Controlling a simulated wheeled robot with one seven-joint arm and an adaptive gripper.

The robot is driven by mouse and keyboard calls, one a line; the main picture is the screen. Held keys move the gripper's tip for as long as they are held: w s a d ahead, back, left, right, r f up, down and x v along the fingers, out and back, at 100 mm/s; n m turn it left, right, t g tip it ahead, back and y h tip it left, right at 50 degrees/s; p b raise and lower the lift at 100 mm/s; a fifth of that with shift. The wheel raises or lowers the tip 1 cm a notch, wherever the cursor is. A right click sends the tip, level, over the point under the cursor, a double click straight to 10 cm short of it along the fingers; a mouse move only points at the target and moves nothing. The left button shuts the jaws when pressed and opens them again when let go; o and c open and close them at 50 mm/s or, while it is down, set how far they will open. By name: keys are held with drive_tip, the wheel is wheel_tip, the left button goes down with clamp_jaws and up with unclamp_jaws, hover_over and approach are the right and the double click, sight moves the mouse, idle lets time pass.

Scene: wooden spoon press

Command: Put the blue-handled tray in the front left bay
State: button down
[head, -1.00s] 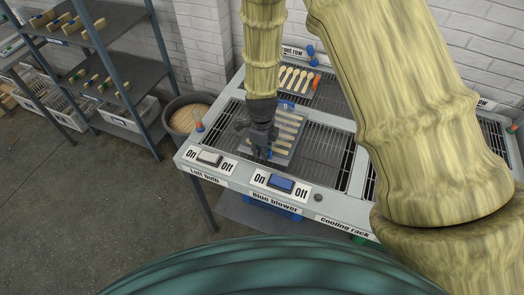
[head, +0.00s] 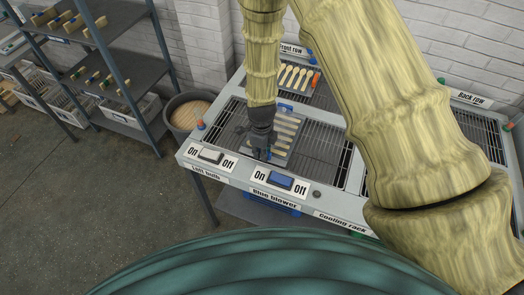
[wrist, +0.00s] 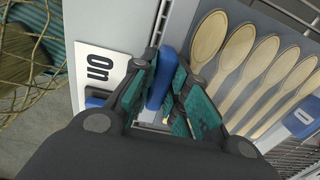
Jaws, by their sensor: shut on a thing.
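The blue-handled tray (wrist: 269,24) is a grey flat tray carrying a row of pale wooden spoons. My gripper (wrist: 165,108) is shut on its near blue handle (wrist: 168,68) in the wrist view. A second blue handle (wrist: 303,118) shows at the tray's other end. In the head view my gripper (head: 262,150) points down at the tray's near end. The tray (head: 297,143) is over the near left grid of the cooling rack (head: 335,201). I cannot tell whether it rests on the grid. My gripper hides part of the tray.
Another tray of spoons with an orange handle (head: 316,80) lies in the grid behind. A white switch (head: 210,156) and a blue switch (head: 280,182) sit on the rack's front edge. A round bin (head: 188,113) and a shelf (head: 122,75) stand at left. Bare grid shows right of the tray.

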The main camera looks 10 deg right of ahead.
drive_tip(key=c, duration=1.4)
unclamp_jaws()
drive_tip(key=shift+f, duration=0.15)
drive_tip(key=shift+s+a+r+b, duration=0.1)
drive_tip(key=shift+r+b, duration=1.95)
drive_tip(key=shift+r, duration=4.2)
